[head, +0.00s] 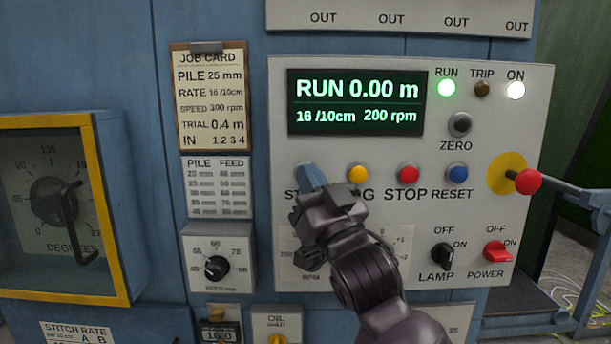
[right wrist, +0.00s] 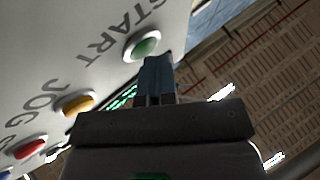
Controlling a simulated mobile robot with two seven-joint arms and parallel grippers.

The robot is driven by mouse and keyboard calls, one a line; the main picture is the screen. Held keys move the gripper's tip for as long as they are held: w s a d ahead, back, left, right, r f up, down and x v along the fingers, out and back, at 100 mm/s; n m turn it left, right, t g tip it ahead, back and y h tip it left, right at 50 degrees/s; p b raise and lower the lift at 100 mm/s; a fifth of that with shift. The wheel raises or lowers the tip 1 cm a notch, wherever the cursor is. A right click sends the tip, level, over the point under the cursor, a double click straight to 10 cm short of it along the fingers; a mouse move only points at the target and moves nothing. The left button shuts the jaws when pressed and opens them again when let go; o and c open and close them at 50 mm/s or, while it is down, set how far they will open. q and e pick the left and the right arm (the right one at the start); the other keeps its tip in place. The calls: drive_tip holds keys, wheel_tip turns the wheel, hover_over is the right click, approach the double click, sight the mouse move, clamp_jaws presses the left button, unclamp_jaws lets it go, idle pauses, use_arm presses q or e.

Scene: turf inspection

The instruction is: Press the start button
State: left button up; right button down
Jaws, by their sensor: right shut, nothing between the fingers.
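The green start button (right wrist: 143,46) shows in the right wrist view, in a pale ring beside the word START. In the head view my gripper hides it. My right gripper (head: 310,176) is shut and empty, its blue fingertips at the panel over the START label. In the right wrist view the fingertips (right wrist: 157,62) are right at the button's edge; I cannot tell whether they touch it. The display (head: 356,102) reads RUN 0.00 m, 16 /10cm, 200 rpm. The RUN lamp (head: 446,88) glows green. My left gripper is not in view.
Right of my gripper are the yellow jog button (head: 358,174), red stop button (head: 409,174) and blue reset button (head: 457,173). A red-knobbed lever (head: 528,181) sticks out at the panel's right. Below are the lamp switch (head: 442,256) and red power switch (head: 497,251).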

drive_tip(key=shift+s, duration=0.1)
drive_tip(key=shift+s+f+p, duration=0.1)
drive_tip(key=shift+s+p, duration=0.2)
drive_tip(key=shift+s, duration=0.5)
drive_tip(key=shift+s, duration=0.1)
drive_tip(key=s+p, duration=0.1)
drive_tip(key=s, duration=0.3)
drive_tip(key=shift+s, duration=0.4)
idle(0.6)
